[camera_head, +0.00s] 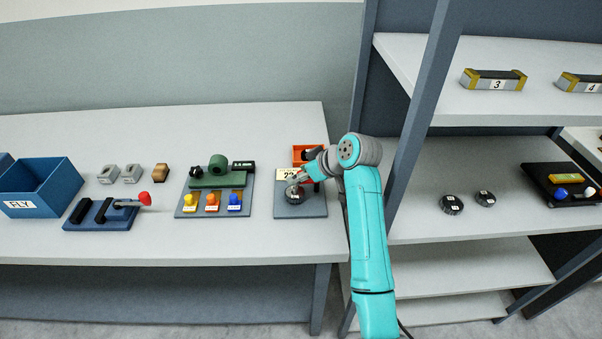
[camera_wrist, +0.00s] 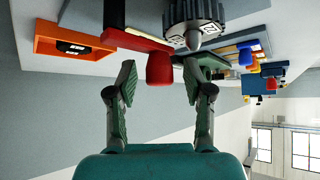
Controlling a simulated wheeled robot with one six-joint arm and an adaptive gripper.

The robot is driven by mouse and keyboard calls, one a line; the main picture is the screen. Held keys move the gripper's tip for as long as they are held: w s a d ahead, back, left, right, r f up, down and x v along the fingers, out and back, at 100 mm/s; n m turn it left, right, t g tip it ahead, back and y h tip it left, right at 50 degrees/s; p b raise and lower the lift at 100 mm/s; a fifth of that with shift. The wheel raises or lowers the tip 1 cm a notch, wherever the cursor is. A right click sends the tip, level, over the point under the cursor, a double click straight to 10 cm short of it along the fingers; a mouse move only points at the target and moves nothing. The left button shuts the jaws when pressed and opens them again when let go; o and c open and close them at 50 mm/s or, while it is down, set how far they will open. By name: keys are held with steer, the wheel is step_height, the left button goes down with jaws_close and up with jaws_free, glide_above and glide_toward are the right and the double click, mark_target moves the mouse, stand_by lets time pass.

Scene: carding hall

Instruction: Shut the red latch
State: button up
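The red latch, a red bar (camera_wrist: 135,39) with a rounded red knob (camera_wrist: 160,68), is by a dark ribbed dial (camera_wrist: 192,14) in the wrist view. In the head view, the dial (camera_head: 296,193) sits on a grey plate (camera_head: 288,211) at the table's right end; my gripper (camera_head: 300,181) mostly hides the latch. In the wrist view my gripper (camera_wrist: 159,76) is open. The red knob shows between its fingertips, with a gap on each side. I cannot tell how far the latch is turned.
An orange tray (camera_head: 299,154) is behind the plate. To the left are a board with coloured knobs (camera_head: 186,211), a blue board with a red-tipped lever (camera_head: 144,198), and a blue FLY bin (camera_head: 44,190). A shelf post (camera_head: 425,110) rises right of my arm.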

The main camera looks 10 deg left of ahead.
steer(key=shift+r, duration=0.1)
step_height(320, 180, up, 10)
steer(key=shift+f, duration=0.1)
stand_by(0.4)
